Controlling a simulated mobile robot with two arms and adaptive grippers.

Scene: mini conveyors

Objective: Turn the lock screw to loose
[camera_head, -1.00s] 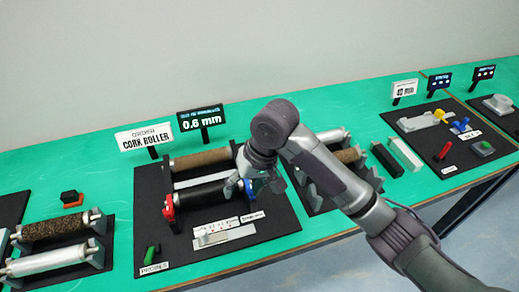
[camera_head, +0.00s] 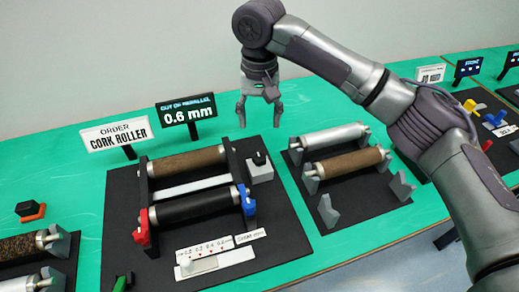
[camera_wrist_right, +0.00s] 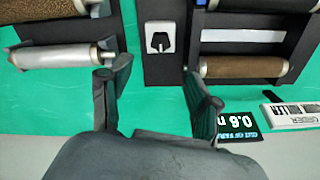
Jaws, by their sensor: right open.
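A black knob (camera_head: 259,158), which looks like the lock screw, sits on a pale block (camera_head: 262,174) at the right of the roller station. In the right wrist view, the knob (camera_wrist_right: 160,41) lies ahead, roughly centred between the fingers. My right gripper (camera_head: 259,119) is open and empty, with its fingers pointing down. It hangs behind and above the knob in the head view, apart from it. In the right wrist view, the gripper (camera_wrist_right: 155,88) shows both fingers spread wide. My left gripper is not in view.
The station's black base (camera_head: 120,235) carries a brown roller (camera_head: 187,164), a black roller (camera_head: 195,207), red (camera_head: 141,226) and blue (camera_head: 247,200) end parts and a scale (camera_head: 215,262). A sign (camera_head: 188,114) reads 0.6 mm. Another roller rack (camera_head: 345,205) stands to the right.

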